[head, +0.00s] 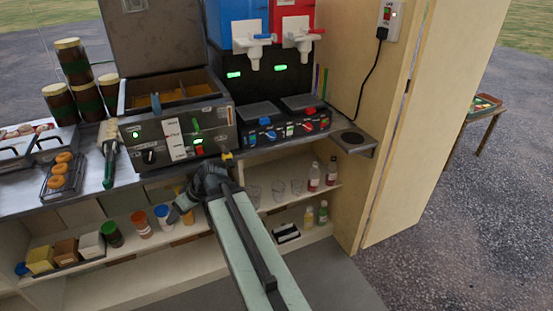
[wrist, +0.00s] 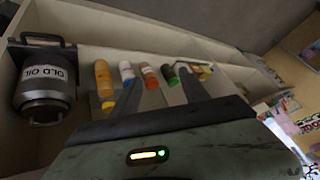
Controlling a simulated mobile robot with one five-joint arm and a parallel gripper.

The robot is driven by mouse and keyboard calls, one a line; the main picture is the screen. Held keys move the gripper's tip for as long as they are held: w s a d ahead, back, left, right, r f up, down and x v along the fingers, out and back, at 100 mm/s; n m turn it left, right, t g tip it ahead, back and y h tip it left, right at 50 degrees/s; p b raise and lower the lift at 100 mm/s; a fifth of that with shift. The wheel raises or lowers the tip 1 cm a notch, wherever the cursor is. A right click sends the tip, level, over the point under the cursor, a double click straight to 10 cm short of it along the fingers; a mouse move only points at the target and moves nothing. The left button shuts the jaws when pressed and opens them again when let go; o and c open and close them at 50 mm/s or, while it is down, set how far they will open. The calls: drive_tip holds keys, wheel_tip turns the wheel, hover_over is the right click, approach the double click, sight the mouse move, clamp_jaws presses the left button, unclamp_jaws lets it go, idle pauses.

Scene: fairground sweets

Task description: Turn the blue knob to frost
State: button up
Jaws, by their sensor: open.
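The slush machine (head: 292,79) stands on the counter in the head view, with a blue tank on its left and a red tank on its right. Its lower front panel has blue controls on the left, including a blue knob (head: 271,134), and red ones on the right. The panel markings are too small to read, so the knob's setting cannot be told. My gripper (wrist: 160,88) is open and empty in the wrist view. In the head view it is below the counter's front edge, left of and below the knob, pointing toward the shelf and apart from the knob.
A fryer-like box (head: 178,133) with switches and an open lid stands left of the machine. The shelf below holds several jars and bottles, including a green-lidded jar (head: 112,234). A pot marked OLD OIL (wrist: 43,88) shows in the wrist view. A wooden wall (head: 385,130) bounds the right.

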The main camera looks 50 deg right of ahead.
drive_tip(key=w+d+f+t+b, duration=0.2)
drive_tip(key=d+t+b, duration=0.3)
drive_tip(key=d, duration=0.6)
drive_tip(key=m+t+h+b, duration=0.2)
drive_tip(key=t+h, duration=0.5)
drive_tip(key=h, duration=0.2)
approach(273, 138)
drive_tip(key=x, duration=0.8)
drive_tip(key=shift+w+d+r, duration=0.1)
drive_tip(key=shift+r, duration=0.05)
clamp_jaws()
